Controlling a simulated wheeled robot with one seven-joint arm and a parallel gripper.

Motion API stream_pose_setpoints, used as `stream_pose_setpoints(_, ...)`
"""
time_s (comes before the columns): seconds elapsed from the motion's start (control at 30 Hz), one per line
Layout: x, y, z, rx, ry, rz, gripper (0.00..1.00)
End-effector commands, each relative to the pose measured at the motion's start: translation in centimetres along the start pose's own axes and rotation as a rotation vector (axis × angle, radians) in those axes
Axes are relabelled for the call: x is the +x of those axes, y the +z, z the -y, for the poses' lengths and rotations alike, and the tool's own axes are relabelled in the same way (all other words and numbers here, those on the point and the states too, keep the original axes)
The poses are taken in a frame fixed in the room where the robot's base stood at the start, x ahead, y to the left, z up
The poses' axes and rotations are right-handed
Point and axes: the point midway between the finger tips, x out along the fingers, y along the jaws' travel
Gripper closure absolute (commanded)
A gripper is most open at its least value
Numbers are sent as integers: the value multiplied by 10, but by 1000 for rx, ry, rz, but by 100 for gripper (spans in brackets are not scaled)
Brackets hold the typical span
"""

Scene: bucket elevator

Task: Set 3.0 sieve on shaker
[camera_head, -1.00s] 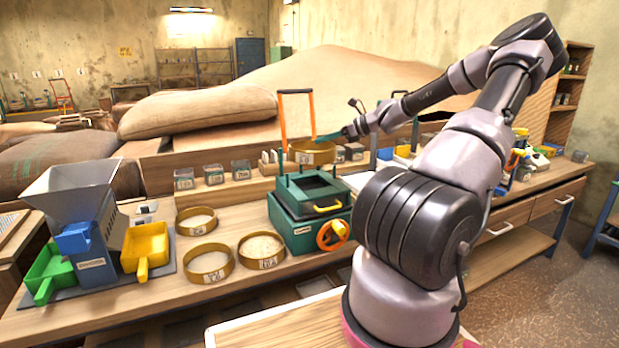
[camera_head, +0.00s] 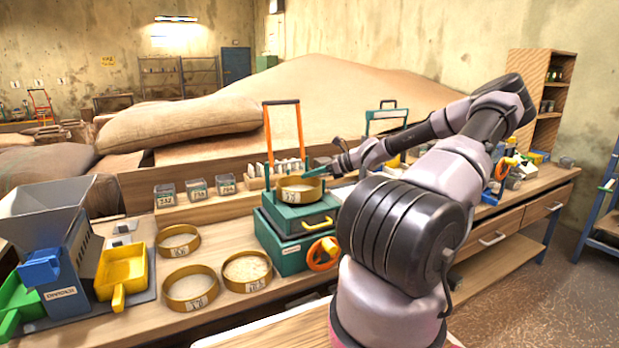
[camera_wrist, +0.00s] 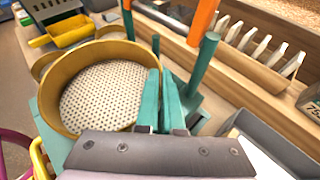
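A brass sieve (camera_head: 300,196) with a perforated plate (camera_wrist: 105,95) sits level at the top of the green shaker (camera_head: 283,257), between its posts. I cannot tell whether it rests fully on the shaker. The label on its front is too small to read surely. My gripper (camera_head: 318,172) is at the sieve's right rear rim. In the wrist view its teal fingers (camera_wrist: 162,98) are close together, one inside and one outside the rim, shut on it. The shaker has a yellow handle and an orange handwheel (camera_head: 323,253).
Three other brass sieves, one nearest the shaker (camera_head: 247,271), lie on the bench to the left. A divider with a hopper (camera_head: 50,220) and yellow scoop (camera_head: 122,275) stands further left. Labelled jars (camera_head: 197,190) and a rack of pale plates (camera_wrist: 250,50) are behind.

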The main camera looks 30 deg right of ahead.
Motion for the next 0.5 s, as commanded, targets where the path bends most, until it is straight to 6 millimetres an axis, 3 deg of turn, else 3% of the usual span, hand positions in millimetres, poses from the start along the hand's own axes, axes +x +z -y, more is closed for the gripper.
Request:
stream_pose_setpoints(0.47, 5, -10, 1, 1, 0, 0, 100)
stream_pose_setpoints(0.5, 4, -10, 1, 0, 0, 0, 80)
